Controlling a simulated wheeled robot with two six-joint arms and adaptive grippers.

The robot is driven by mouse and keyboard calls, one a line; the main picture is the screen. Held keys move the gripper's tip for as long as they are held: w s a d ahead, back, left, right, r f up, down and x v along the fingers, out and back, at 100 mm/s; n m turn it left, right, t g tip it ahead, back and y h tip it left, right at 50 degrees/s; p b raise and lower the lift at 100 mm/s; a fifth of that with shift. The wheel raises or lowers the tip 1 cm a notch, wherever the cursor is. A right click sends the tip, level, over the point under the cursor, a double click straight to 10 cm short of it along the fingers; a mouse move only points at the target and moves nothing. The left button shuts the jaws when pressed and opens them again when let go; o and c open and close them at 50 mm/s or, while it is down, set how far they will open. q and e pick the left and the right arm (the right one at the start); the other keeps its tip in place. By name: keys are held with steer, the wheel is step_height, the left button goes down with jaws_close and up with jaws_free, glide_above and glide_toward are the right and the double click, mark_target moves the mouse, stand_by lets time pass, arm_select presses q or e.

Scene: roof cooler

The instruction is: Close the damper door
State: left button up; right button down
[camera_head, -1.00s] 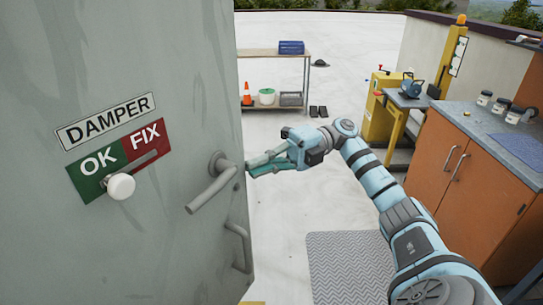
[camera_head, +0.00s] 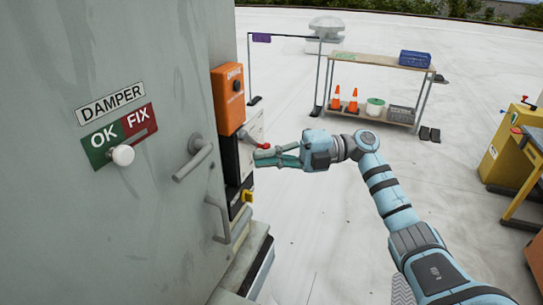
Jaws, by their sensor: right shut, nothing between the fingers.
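The grey damper door (camera_head: 150,215) fills the left of the head view. It bears a DAMPER label (camera_head: 110,103), a green and red OK/FIX plate (camera_head: 105,138) with a white knob (camera_head: 122,155) on the OK side, a lever handle (camera_head: 196,158) and a lower pull handle (camera_head: 218,220). I cannot tell whether the door is fully shut against its frame. My right gripper (camera_head: 266,158) is shut and empty, to the right of the lever handle and beyond the door's edge, its tips close to a small red part. Contact there is unclear. My left gripper is not in view.
An orange box (camera_head: 227,98) and a yellow part (camera_head: 240,196) sit just right of the door. A shelf (camera_head: 378,60) with cones, a tub and crates stands behind. A yellow stand (camera_head: 515,150) is at the right. The white roof floor is open between.

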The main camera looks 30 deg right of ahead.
steer(key=shift+a+r, duration=0.1)
steer(key=shift+a, duration=0.1)
stand_by(0.3)
steer(key=v, duration=1.2)
